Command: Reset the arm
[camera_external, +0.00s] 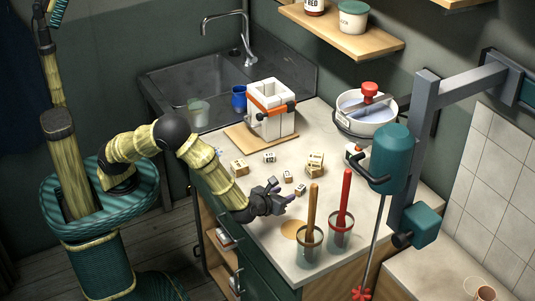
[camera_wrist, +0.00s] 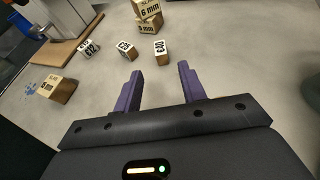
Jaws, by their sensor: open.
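My gripper (camera_external: 281,193) hangs low over the front part of the pale counter (camera_external: 352,177), between the small labelled blocks and the two jars with sticks. In the wrist view its two purple fingers (camera_wrist: 160,88) stand apart with only bare counter between them. It is open and holds nothing. My arm is bent and reaches from the left over the counter's front edge. The nearest blocks, a small cube (camera_wrist: 162,49) and another small cube (camera_wrist: 126,50), lie beyond the fingertips and do not touch them.
Jars with a brown stick (camera_external: 311,209) and a red stick (camera_external: 346,197) stand right of my gripper. A white mould with an orange strap (camera_external: 265,104) stands on a board behind. Stacked blocks (camera_external: 315,161), a white bucket (camera_external: 352,122) and a teal mixer (camera_external: 391,158) stand farther right.

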